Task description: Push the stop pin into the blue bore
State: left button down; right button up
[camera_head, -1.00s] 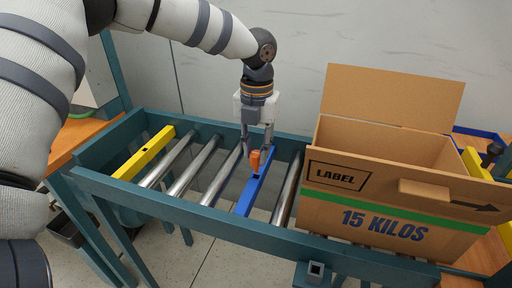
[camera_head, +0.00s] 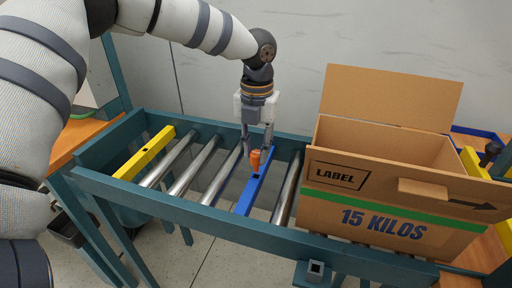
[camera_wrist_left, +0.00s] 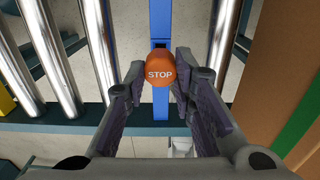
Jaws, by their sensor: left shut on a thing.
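The orange stop pin (camera_head: 255,159), with its rounded top marked STOP, is held upright between the fingers of my left gripper (camera_head: 258,148). In the left wrist view, the pin (camera_wrist_left: 160,70) sits between the two dark fingers of the gripper (camera_wrist_left: 160,82). The blue bar (camera_head: 250,192) runs across the conveyor directly under the pin. A dark square opening (camera_wrist_left: 159,43) shows in the blue bar just past the pin head in the wrist view. The pin's lower end is hidden, so I cannot tell whether it is inside the bore. My right gripper is not in view.
Steel rollers (camera_head: 188,172) lie on both sides of the blue bar in the green conveyor frame (camera_head: 180,206). A yellow bar (camera_head: 146,153) crosses at the left. A large open cardboard box (camera_head: 380,195) stands close on the right.

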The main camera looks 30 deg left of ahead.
aim_at(256, 153)
pick_arm(q)
jog(key=shift+f, duration=2.1)
jog(key=c, duration=1.3)
grip_release()
notch_tip(256, 153, up, 12)
jog(key=shift+d, duration=0.1)
